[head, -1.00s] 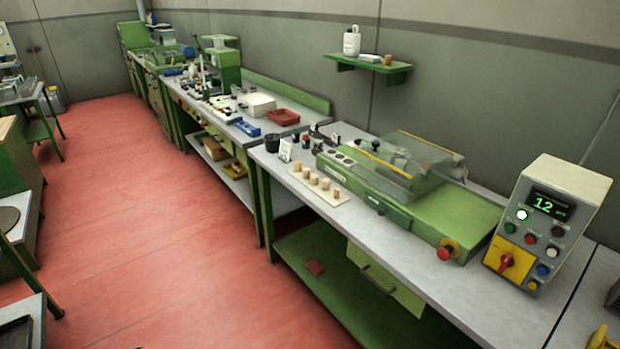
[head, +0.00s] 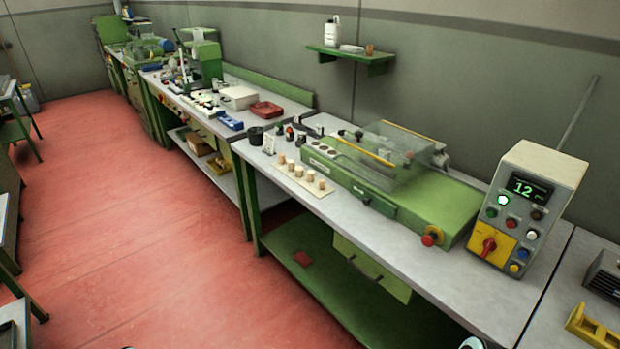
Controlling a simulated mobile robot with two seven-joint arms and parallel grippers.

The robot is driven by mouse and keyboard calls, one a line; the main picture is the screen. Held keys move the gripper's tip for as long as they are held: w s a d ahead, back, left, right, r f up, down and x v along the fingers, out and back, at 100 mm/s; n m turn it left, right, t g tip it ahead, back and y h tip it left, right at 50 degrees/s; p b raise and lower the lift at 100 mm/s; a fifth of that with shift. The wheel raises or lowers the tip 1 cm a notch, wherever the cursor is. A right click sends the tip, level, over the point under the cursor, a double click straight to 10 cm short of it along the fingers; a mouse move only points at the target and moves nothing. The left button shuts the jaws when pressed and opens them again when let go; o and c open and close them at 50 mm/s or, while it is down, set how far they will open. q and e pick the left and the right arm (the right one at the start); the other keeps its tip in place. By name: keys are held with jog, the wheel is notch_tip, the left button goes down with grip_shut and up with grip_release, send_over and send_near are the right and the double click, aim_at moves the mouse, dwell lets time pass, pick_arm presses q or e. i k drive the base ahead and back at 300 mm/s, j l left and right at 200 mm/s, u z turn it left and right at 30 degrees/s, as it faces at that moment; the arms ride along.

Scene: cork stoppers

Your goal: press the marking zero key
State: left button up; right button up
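A grey control box (head: 558,199) stands at the right of the near bench. Its dark display (head: 531,188) reads "12" in green. Below the display are a bright lit button (head: 503,200), a green button (head: 491,212), a red button (head: 511,222), a dark button (head: 537,214), a white button (head: 531,235) and a blue button (head: 522,254). A red rotary switch (head: 488,246) sits on a yellow plate. Key labels are too small to read, so I cannot tell which is the marking zero key.
A green machine (head: 440,214) with a clear cover and a red knob (head: 432,236) stands left of the box. Several corks stand on a pale board (head: 291,173). The grey bench top (head: 455,281) is clear in front of the box. Red floor (head: 150,260) is open on the left.

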aim_at(532, 234)
jog(key=z, duration=1.6)
